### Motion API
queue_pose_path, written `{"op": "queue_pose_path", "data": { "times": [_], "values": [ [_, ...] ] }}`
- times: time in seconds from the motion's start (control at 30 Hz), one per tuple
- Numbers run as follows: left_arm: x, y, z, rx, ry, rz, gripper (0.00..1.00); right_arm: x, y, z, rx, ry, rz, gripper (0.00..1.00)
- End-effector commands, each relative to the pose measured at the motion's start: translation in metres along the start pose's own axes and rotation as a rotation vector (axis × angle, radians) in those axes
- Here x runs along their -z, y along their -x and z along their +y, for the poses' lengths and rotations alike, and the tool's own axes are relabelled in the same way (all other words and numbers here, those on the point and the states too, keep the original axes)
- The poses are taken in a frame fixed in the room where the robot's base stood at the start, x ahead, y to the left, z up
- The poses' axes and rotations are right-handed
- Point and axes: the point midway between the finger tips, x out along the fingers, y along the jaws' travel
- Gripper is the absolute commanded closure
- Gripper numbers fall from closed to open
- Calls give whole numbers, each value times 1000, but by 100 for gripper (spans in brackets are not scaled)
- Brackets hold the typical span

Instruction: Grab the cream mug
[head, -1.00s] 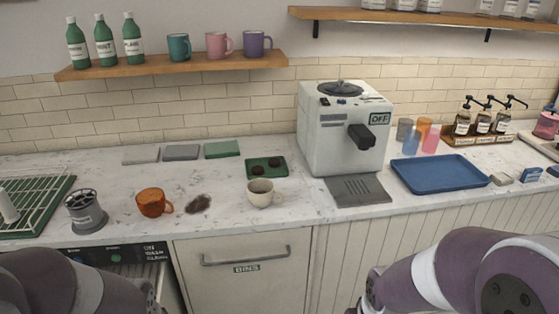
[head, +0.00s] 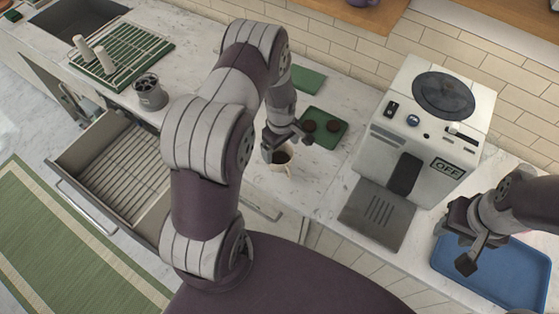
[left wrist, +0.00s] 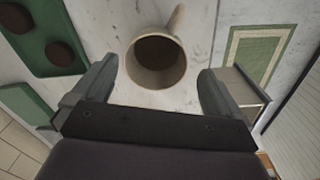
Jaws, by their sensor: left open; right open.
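The cream mug (head: 283,163) stands upright on the counter, partly covered by my left gripper in the head view. In the left wrist view the mug (left wrist: 151,82) shows from above, with a brownish inside and its handle toward the top right. My left gripper (head: 285,142) is open at the mug. In the left wrist view its two fingers (left wrist: 158,78) are apart, one to each side of the mug's near part, with no clear contact. My right gripper (head: 468,248) is open and empty above the blue tray, far to the right of the mug.
A green tray (head: 326,140) with two dark discs lies just behind the mug. The coffee machine (head: 425,125) and its drip plate (head: 376,215) stand to the right. The blue tray (head: 510,282) is further right. At left are a grey container (head: 150,93), a dish rack (head: 105,65) and an open drawer (head: 110,185).

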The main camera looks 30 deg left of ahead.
Motion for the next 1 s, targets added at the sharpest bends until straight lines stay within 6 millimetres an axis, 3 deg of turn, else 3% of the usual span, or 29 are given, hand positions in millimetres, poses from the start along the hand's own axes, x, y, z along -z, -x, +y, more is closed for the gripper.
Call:
{"op": "queue_pose_path", "data": {
  "times": [0.03, 0.23, 0.4, 0.67, 0.9, 1.0],
  "values": [
    [0, -24, 0, 0, -1, 0, 0, -2, -21, 0, 0, 0, 0, 57],
    [0, -47, -2, 3, -2, -2, 0, -4, -37, 0, 0, 0, 1, 57],
    [1, -82, -3, 2, -2, -1, 0, -7, -64, 0, 0, 0, 1, 57],
    [2, -83, -2, 0, -3, 0, 0, -7, -64, 0, 0, 0, 1, 57],
    [2, -82, -1, -2, -3, 1, 75, -7, -63, 0, 0, 0, 1, 57],
    [2, -82, -1, -3, -3, 2, 77, -7, -63, 0, 0, 0, 1, 57]
  ]
}}
